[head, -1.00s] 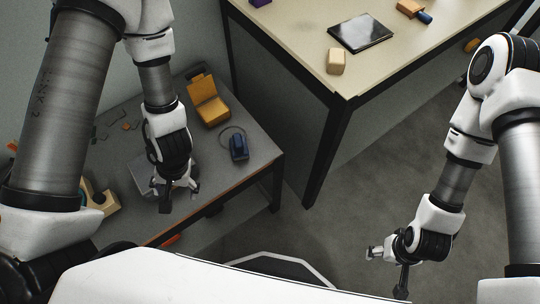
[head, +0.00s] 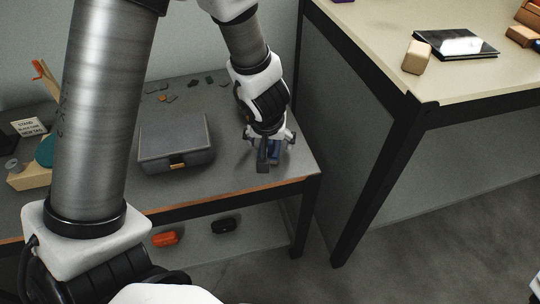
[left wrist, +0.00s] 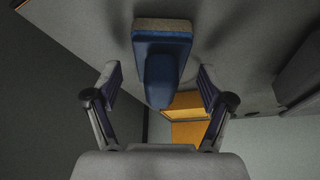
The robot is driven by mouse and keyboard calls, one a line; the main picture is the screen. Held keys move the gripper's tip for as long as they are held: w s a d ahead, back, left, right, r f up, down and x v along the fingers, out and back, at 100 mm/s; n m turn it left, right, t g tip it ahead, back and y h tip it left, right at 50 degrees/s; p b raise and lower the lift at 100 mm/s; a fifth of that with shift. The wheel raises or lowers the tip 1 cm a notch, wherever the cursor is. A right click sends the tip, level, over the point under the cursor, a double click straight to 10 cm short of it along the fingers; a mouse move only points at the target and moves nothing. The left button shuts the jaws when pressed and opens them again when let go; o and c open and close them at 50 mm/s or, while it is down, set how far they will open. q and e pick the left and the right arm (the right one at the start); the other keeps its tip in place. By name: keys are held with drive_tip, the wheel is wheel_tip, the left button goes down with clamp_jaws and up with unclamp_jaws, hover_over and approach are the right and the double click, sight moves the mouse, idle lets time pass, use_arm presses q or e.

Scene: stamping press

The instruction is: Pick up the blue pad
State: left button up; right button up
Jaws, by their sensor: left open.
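The blue pad (head: 275,152) sits near the right end of the low grey table, partly hidden by my left gripper (head: 268,150). In the left wrist view, the blue pad (left wrist: 162,68) has a blue back with a raised handle and a tan layer along one edge. The fingers of my left gripper (left wrist: 160,82) are spread on either side of the handle, with a gap on both sides. They are open and hold nothing.
A grey case (head: 176,145) stands left of my gripper on the low table (head: 218,180). A yellow box (left wrist: 188,118) shows beyond the pad. A higher table with a tablet (head: 455,43) and tan block (head: 417,57) is to the right. Orange and black items lie below.

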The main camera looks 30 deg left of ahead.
use_arm(q)
drive_tip(key=shift+w+a+f, duration=0.1)
drive_tip(key=shift+w+f, duration=0.2)
drive_tip(key=shift+f, duration=0.35)
drive_tip(key=shift+r, duration=0.2)
drive_tip(key=shift+s, duration=0.1)
drive_tip(key=c, duration=1.3)
drive_tip(key=shift+c, duration=0.2)
use_arm(e)
drive_tip(key=shift+f, duration=0.35)
drive_tip(key=shift+r, duration=0.1)
